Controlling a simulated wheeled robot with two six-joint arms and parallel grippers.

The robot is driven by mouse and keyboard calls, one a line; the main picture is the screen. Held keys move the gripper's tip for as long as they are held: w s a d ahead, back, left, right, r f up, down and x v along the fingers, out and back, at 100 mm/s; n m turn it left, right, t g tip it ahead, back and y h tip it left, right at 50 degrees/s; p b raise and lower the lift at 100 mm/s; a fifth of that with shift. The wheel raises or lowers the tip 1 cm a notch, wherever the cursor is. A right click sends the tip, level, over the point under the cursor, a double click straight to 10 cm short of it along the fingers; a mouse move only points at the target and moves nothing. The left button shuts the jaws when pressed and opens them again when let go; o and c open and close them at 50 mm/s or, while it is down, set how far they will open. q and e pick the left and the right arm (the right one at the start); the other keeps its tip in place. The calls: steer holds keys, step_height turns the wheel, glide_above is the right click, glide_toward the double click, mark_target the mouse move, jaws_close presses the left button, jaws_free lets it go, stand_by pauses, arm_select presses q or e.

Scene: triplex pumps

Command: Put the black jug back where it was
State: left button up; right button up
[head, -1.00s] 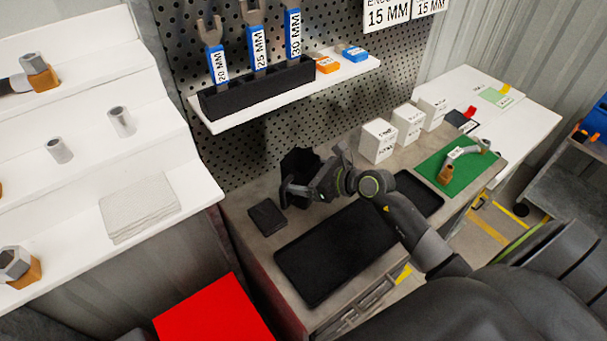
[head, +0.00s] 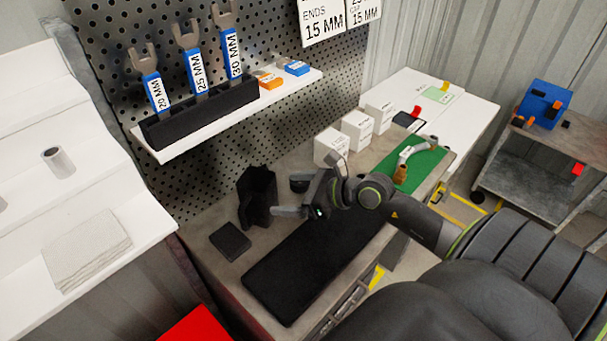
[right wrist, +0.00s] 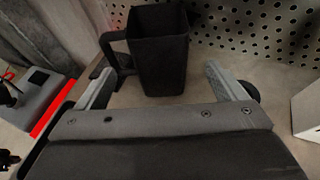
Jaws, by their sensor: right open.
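The black jug (head: 257,196) stands upright at the back of the grey bench, near the pegboard. In the right wrist view the jug (right wrist: 160,52) stands ahead of my gripper, its handle pointing left, close to the left finger. My right gripper (head: 306,191) is open, just right of the jug in the head view. Its two fingers (right wrist: 165,85) are spread wide in the wrist view with nothing held between them. I cannot tell whether the left finger touches the handle. My left gripper is not in view.
A small black block (head: 230,238) lies in front of the jug, and a black mat (head: 290,275) lies to its right. Several white boxes (head: 357,131) and a green mat (head: 430,160) are further right. A shelf with wrenches (head: 200,120) hangs above the bench.

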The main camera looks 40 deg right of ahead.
steer(key=shift+v, duration=1.65)
